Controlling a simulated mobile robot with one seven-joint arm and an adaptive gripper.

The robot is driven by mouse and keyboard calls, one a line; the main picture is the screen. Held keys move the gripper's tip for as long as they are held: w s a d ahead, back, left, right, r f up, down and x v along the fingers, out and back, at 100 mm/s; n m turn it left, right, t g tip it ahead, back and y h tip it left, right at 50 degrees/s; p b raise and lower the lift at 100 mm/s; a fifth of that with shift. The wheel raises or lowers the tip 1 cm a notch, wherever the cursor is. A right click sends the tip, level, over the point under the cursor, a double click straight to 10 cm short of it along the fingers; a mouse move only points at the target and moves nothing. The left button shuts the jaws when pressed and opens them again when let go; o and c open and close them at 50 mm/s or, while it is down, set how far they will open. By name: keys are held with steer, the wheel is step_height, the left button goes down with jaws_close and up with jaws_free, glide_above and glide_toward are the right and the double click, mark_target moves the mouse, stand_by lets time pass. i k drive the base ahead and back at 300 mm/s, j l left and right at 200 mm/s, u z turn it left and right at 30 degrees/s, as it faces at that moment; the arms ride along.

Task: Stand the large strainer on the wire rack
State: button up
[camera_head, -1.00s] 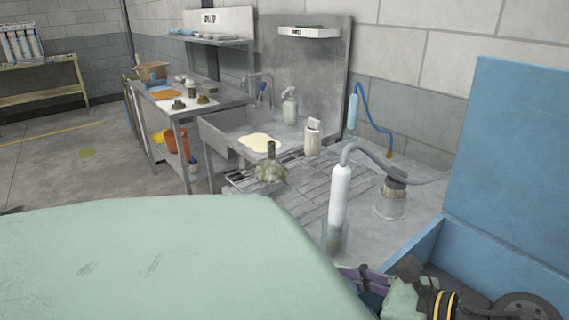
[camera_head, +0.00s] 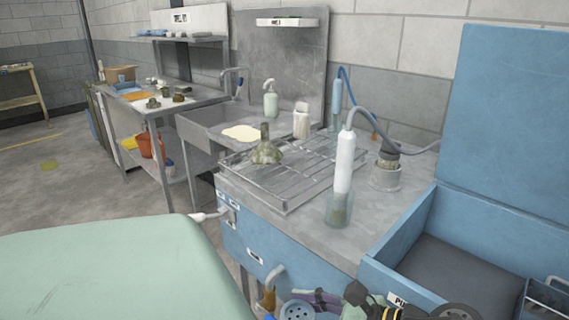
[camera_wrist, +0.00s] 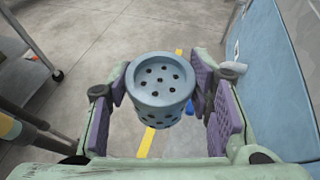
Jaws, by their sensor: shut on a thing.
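The large strainer, a blue-grey cup with round holes, (camera_wrist: 160,78) sits between the purple pads of my gripper (camera_wrist: 163,98) in the wrist view, with its perforated end facing the camera. In the head view the strainer (camera_head: 298,312) shows at the bottom edge, partly cut off, in front of the blue bench and below its top. My gripper (camera_head: 322,301) is shut on it there. The wire rack (camera_head: 274,186) lies on the bench top, farther back and higher than the strainer. A dirty funnel-shaped part (camera_head: 265,152) stands on the rack's back left area; the rack's front and right are bare.
A clear jar with a white cylinder (camera_head: 342,180) stands right of the rack. An open blue bin (camera_head: 400,240) is at right. A sink (camera_head: 195,130) lies beyond the rack.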

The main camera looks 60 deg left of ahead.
mark_target(296, 170)
steer(key=u, duration=2.55)
steer(key=k+l+u, duration=0.3)
steer(key=k+l, duration=0.2)
steer(key=l, duration=0.1)
